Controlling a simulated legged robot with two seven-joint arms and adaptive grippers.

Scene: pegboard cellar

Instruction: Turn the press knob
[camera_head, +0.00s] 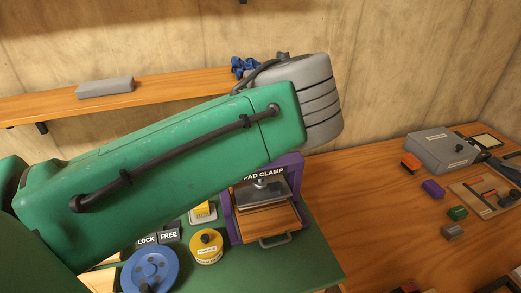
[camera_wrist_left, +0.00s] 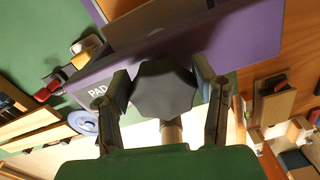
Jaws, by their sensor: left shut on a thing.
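The press, labelled PAD CLAMP, has a purple frame (camera_head: 229,219) and stands under my left arm in the head view; its purple top (camera_wrist_left: 250,35) also shows in the wrist view. In the head view my green arm hides the knob and the gripper. My right gripper is in neither view.
A grey box (camera_head: 440,151) and small coloured blocks are on the bench at right. A wooden shelf (camera_head: 180,95) runs behind my arm.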

